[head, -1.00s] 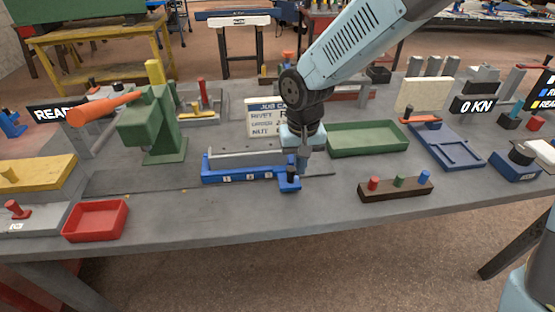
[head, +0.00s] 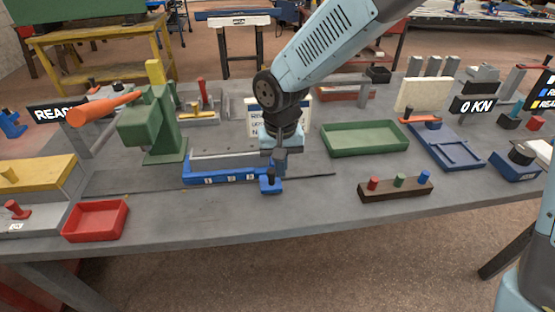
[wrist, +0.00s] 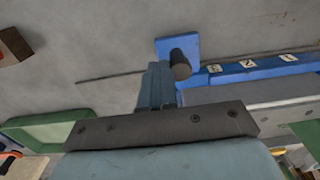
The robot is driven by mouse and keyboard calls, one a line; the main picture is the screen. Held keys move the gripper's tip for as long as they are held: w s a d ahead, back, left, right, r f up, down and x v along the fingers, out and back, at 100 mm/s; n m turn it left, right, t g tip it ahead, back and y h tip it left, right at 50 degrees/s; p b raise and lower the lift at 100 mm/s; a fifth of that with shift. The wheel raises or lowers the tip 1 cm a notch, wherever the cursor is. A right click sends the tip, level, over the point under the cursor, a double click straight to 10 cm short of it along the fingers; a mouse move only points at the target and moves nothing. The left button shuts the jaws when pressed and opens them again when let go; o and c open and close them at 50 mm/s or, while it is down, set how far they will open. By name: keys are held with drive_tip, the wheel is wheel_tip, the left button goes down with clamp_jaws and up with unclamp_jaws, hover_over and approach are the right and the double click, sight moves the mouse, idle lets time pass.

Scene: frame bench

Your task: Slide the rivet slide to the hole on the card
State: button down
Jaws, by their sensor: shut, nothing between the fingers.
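The rivet slide (head: 225,178) is a long blue bar with white tiles marked 1, 2 and 3, beside a grey block. A blue tab (head: 270,187) with a dark knob (head: 269,176) stands at its right end. In the wrist view the knob (wrist: 181,65) and tab (wrist: 177,46) show beside my fingers. My gripper (head: 281,174) is shut and empty, pointing down just right of the knob; I cannot tell whether it touches. The job card (head: 253,116) stands behind, mostly hidden by my arm, its text unreadable now.
A green press (head: 150,125) with an orange handle stands left of the slide. A green tray (head: 365,140) lies to the right. A brown block with coloured pegs (head: 395,190) is at front right, a red tray (head: 96,220) at front left. Bare bench lies in front of the slide.

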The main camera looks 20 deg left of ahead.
drive_tip(key=shift+s+a, duration=1.7)
drive_tip(key=shift+a, duration=1.1)
drive_tip(key=shift+s+a, duration=1.75)
drive_tip(key=shift+a, duration=1.05)
drive_tip(key=shift+s+a, duration=1.7)
drive_tip(key=shift+a, duration=1.1)
drive_tip(key=shift+d, duration=0.1)
drive_tip(key=shift+w+d, duration=0.1)
drive_tip(key=shift+w, duration=0.05)
drive_tip(key=shift+w+d, duration=0.3)
drive_tip(key=shift+d, duration=0.2)
drive_tip(key=shift+r, duration=0.1)
wheel_tip(320, 180, up, 7)
